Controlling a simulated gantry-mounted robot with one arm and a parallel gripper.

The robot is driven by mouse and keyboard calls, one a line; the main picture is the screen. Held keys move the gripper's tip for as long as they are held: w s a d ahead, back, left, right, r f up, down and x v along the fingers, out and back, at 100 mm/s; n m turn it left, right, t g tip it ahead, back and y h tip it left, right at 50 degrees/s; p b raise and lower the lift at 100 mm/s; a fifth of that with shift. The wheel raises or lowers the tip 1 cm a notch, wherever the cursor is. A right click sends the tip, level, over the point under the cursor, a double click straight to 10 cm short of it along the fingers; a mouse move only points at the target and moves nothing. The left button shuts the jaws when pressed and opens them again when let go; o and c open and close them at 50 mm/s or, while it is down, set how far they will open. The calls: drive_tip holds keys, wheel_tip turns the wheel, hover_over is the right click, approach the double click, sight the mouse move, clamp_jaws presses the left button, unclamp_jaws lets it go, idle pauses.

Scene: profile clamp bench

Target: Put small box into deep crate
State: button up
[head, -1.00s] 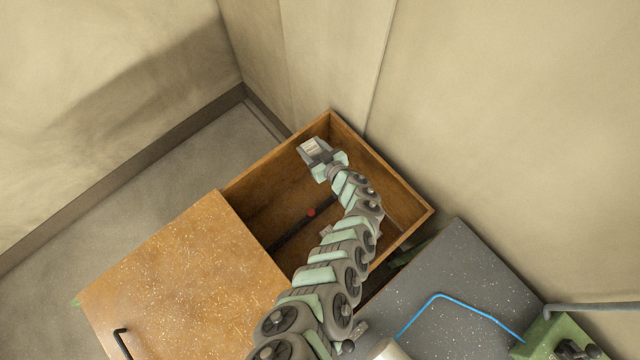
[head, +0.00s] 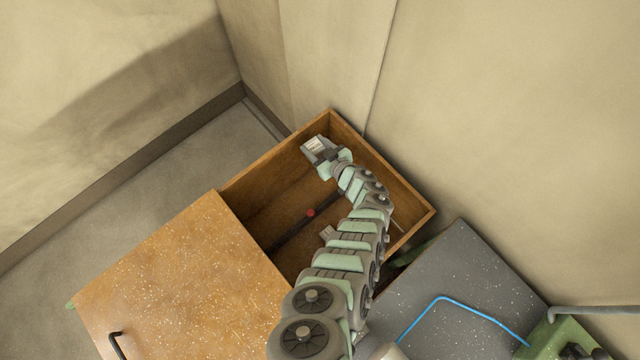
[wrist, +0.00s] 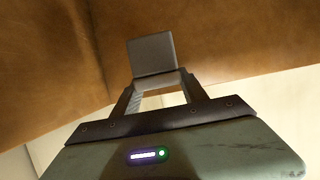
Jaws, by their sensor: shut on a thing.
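The small box (head: 314,144) is pale grey and is held at the tip of my gripper (head: 320,153), in the far corner of the deep crate as the head view sees it. In the wrist view the box (wrist: 151,54) shows as a flat grey block between the fingertips of my gripper (wrist: 157,79), with brown crate walls behind it. The deep crate (head: 385,167) is brown, open-topped and wood-like. How far below the rim the box hangs is hard to tell. My arm hides part of the crate's inside.
A dark bar with a red knob (head: 310,213) lies across the crate's inside. A speckled orange-brown surface (head: 185,280) with a black handle adjoins the crate at lower left. A dark grey speckled top (head: 465,285) with a blue hose (head: 440,296) is at lower right. Beige walls stand behind.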

sight(319, 146)
drive_tip(key=shift+w+d+f, duration=0.15)
drive_tip(key=shift+w+d, duration=0.1)
drive_tip(key=shift+w, duration=0.05)
drive_tip(key=shift+d+f+b, duration=0.1)
drive_tip(key=shift+f+b, duration=0.25)
drive_tip(key=shift+b, duration=0.25)
drive_tip(key=shift+w+d+f, duration=0.1)
drive_tip(key=shift+w+d, duration=0.2)
drive_tip(key=shift+w, duration=0.15)
drive_tip(key=shift+f, duration=0.15)
drive_tip(key=shift+n+y+b, duration=0.3)
drive_tip(key=shift+b, duration=0.05)
drive_tip(key=shift+f, duration=0.2)
drive_tip(key=shift+d+f+b, duration=0.1)
drive_tip(key=shift+f+b, duration=0.2)
drive_tip(key=shift+b, duration=0.15)
